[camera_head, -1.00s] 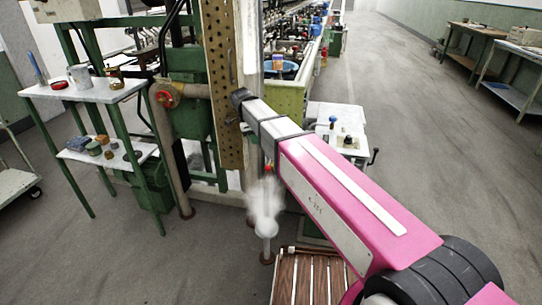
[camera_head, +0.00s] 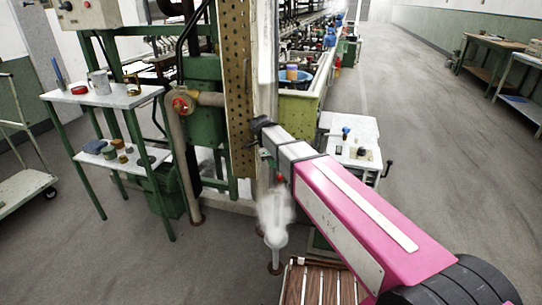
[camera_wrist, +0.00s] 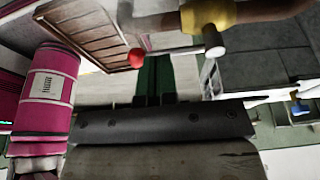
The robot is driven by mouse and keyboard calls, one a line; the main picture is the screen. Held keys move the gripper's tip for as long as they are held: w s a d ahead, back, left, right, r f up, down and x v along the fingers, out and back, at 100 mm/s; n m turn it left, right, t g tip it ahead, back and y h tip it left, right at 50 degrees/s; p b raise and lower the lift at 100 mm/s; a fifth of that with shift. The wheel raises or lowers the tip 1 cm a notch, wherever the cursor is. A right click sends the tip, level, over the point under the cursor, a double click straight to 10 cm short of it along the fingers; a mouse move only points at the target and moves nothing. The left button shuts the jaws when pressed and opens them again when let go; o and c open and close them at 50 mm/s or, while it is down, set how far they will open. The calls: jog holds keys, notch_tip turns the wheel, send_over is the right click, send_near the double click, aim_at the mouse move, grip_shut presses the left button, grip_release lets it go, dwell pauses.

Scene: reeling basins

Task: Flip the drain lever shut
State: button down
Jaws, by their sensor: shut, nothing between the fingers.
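In the wrist view, a lever with a red ball knob (camera_wrist: 136,57) and a thin metal rod runs to a pale round end (camera_wrist: 214,40). It sits by a yellow brass-coloured valve body (camera_wrist: 208,14) on a pipe, and I take it to be the drain lever. My gripper (camera_wrist: 155,99) is shut and empty, its dark fingertips just below the lever in that picture; I see no clear contact. In the head view, a small red spot (camera_head: 280,179) shows above white steam, beside my arm. My fingers cannot be made out there.
Steam (camera_head: 275,208) rises over a white funnel-like drain. A slatted wooden board (camera_head: 315,285) lies low in front. A shelf with jars (camera_head: 105,97) is at left; the right aisle is clear.

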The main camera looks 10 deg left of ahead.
jog(key=shift+x, duration=1.25)
jog(key=shift+s+d+n+t, duration=0.1)
jog(key=shift+d+n+t, duration=0.15)
jog(key=shift+n, duration=0.3)
jog(key=shift+s+d+n+t, duration=0.15)
jog(key=shift+d+n, duration=0.25)
jog(key=shift+n, duration=0.15)
jog(key=shift+s+d+n+t, duration=0.15)
jog(key=shift+d+n+t, duration=0.15)
jog(key=shift+d+n, duration=0.5)
jog(key=w+d+n+t+y, duration=0.2)
jog(key=d+n, duration=0.3)
jog(key=n, duration=0.6)
jog(key=shift+w+d, duration=0.35)
jog(key=shift+w, duration=0.55)
jog(key=shift+w+d, duration=0.15)
jog(key=shift+w, duration=0.1)
jog(key=shift+r, duration=0.1)
